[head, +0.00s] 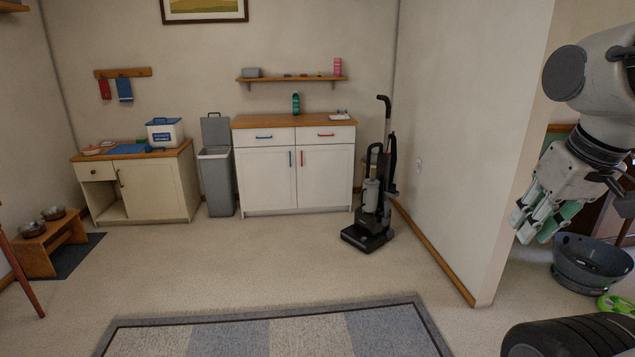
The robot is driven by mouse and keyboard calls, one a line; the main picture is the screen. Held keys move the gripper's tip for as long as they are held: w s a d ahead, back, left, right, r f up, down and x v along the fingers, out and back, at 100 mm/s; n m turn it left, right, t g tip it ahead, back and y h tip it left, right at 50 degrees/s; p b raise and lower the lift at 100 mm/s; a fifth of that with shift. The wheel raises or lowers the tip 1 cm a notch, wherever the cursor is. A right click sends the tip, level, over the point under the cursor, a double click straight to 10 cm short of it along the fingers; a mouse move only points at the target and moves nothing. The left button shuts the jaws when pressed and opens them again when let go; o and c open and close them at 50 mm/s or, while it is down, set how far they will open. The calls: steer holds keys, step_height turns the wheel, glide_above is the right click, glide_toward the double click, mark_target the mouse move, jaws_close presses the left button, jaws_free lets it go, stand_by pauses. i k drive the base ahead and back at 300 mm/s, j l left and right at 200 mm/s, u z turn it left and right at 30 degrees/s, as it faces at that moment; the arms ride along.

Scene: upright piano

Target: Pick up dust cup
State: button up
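An upright black vacuum cleaner (366,228) stands on the carpet against the far wall, right of the white cabinet. A grey cylinder on its front, which looks like the dust cup (371,195), sits upright in the vacuum's body. It is small in view and its fastening cannot be made out. My gripper (534,226) hangs at the right edge of the head view, pointing down and left. Its fingers look spread, with green pads showing, and nothing is seen between them. It is well apart from the vacuum, much nearer the camera.
The white cabinet (266,178) and a grey bin (215,172) stand left of the vacuum. A wall corner (482,297) juts out between my gripper and the vacuum. A grey tub (568,271) lies below my gripper. Open carpet and a rug (372,333) fill the middle.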

mark_target(369, 198)
steer(key=i, duration=2.25)
steer(key=i+z, duration=0.15)
steer(key=i, duration=0.3)
steer(key=i+j+z, duration=0.15)
steer(key=i, duration=0.3)
steer(key=i+j+z, duration=0.15)
steer(key=i, duration=0.3)
